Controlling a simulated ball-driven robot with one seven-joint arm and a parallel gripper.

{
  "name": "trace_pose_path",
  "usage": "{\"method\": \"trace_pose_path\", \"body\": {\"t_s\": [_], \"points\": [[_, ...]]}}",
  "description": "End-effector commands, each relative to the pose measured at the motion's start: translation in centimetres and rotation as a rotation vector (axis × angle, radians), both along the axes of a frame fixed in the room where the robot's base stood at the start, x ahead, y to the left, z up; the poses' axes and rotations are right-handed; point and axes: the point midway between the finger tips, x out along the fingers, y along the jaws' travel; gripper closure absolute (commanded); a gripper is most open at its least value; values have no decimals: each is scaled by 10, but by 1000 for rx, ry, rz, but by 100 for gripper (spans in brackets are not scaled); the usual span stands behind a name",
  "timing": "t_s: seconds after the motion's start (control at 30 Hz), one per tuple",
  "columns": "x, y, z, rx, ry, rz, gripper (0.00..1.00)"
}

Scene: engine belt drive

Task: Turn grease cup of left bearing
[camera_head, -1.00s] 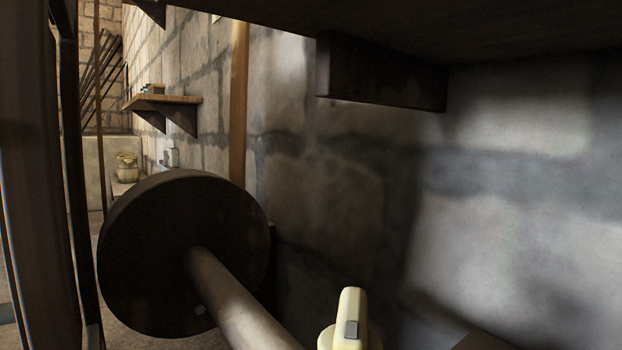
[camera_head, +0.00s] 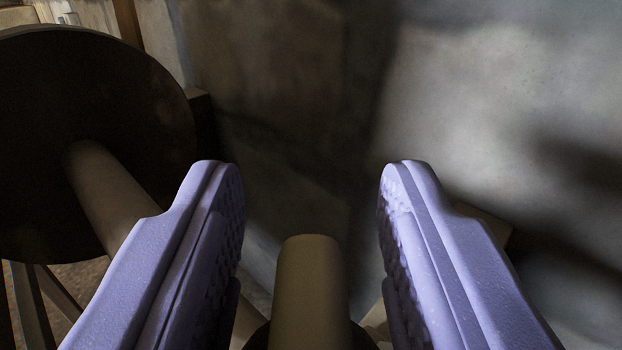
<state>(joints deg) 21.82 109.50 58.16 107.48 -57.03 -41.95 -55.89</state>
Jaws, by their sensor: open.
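My gripper (camera_head: 311,175) is open, with its two purple fingers reaching up from the bottom of the view. A tan, upright, round-topped piece (camera_head: 309,285) stands between the fingers, lower than their tips, with visible gaps on both sides. It looks like the grease cup, but its lower end is hidden. A dark rounded part (camera_head: 362,338) shows at its base. The bearing itself is mostly hidden by the fingers and the bottom edge of the view.
A pale shaft (camera_head: 108,190) runs from a large dark wheel (camera_head: 60,110) at the left towards my left finger. A stone wall (camera_head: 480,90) stands behind. Free space lies above the fingertips.

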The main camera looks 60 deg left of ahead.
Motion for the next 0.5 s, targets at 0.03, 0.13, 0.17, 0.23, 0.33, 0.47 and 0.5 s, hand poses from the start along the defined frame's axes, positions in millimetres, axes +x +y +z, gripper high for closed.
{"method": "trace_pose_path", "body": {"t_s": [0.03, 0.13, 0.17, 0.23, 0.33, 0.47, 0.5], "points": [[0, 0, 0, 0, 0, 0, 57], [0, 0, 0, 0, 0, 0, 57], [0, 0, 0, 0, 0, 0, 64], [0, 0, 0, 0, 0, 0, 80], [0, 0, 0, 0, 0, 0, 100], [0, 0, 0, 0, 0, -1, 100], [0, 0, 1, -1, 0, -3, 100]]}}
